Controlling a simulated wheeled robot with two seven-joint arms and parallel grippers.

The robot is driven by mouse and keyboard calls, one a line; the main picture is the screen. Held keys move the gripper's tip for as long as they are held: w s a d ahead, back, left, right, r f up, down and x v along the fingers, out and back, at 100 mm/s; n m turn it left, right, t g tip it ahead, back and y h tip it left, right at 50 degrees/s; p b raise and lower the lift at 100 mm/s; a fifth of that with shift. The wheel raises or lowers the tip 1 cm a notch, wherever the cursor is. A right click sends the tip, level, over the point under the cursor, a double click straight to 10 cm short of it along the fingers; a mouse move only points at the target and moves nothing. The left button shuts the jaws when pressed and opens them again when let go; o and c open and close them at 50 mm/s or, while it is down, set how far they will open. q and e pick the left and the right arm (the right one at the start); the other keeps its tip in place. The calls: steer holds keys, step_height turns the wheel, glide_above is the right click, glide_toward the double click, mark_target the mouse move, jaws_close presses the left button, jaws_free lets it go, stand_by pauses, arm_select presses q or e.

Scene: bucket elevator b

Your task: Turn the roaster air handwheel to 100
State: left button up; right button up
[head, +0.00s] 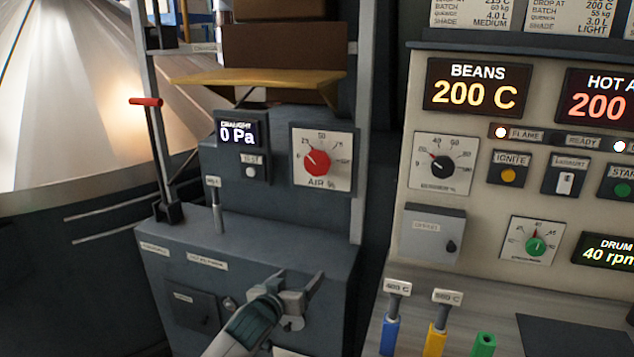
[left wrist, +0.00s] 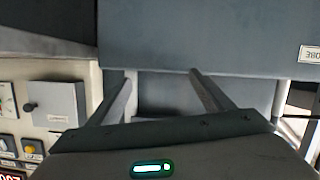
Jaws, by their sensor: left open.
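The red air handwheel (head: 317,162) sits on a pale dial plate marked AIR %, mounted on the grey cabinet in the head view. Its pointer aims up and left, toward the low end of the scale near 25. My left gripper (head: 300,284) is below the dial, in front of the cabinet's lower face, well apart from the handwheel. Its two fingers are spread with nothing between them. In the left wrist view the open fingers (left wrist: 162,76) point at a plain grey surface, and the handwheel does not show. My right gripper is in neither view.
A draught display (head: 237,133) reading 0 Pa stands left of the dial. A red-handled lever (head: 146,102) rises further left. A yellow shelf (head: 255,80) is above. The control panel (head: 385,240) with knobs and displays is on the right, with coloured handles below.

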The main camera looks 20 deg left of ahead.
arm_select(q)
step_height(320, 180, up, 25)
steer(key=s+n+t+p, duration=0.1)
steer(key=t, duration=0.2)
steer(key=shift+s+a+n, duration=0.3)
steer(key=shift+s+a, duration=0.05)
steer(key=shift+a, duration=0.05)
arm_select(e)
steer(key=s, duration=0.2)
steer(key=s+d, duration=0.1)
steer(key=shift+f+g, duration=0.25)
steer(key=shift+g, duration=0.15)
arm_select(q)
steer(key=shift+w+r, duration=0.1)
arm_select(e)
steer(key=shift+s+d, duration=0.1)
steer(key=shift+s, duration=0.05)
